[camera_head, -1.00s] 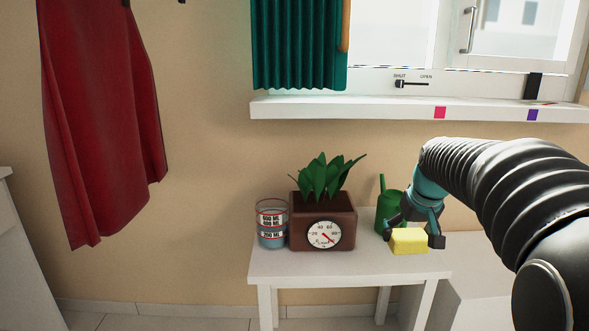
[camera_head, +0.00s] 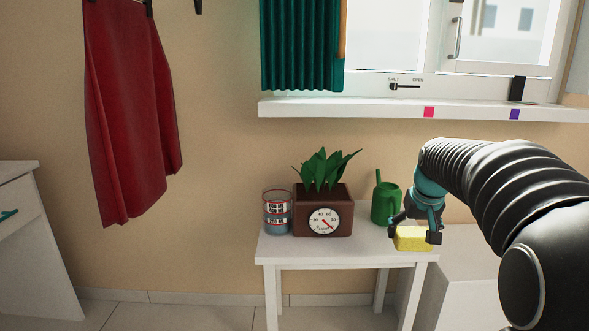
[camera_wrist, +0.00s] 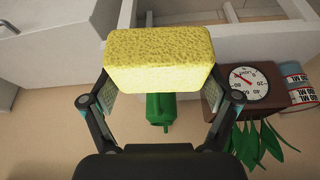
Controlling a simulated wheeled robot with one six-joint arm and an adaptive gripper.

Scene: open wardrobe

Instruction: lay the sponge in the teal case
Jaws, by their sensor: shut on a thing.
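The yellow sponge (camera_head: 413,239) is held between the fingers of my gripper (camera_head: 416,235). In the head view it appears in front of the right end of the white table. In the wrist view the sponge (camera_wrist: 158,60) spans the two fingers of my gripper (camera_wrist: 158,88), which press on its ends. Whether it clears the tabletop edge is hard to tell, but no contact shows. No teal case shows in either view.
A white table (camera_head: 345,248) carries a measuring glass (camera_head: 277,212), a potted plant with a dial (camera_head: 324,210) and a green watering can (camera_head: 385,202). A red skirt (camera_head: 133,110) hangs at the left. A white drawer cabinet (camera_head: 30,240) stands far left.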

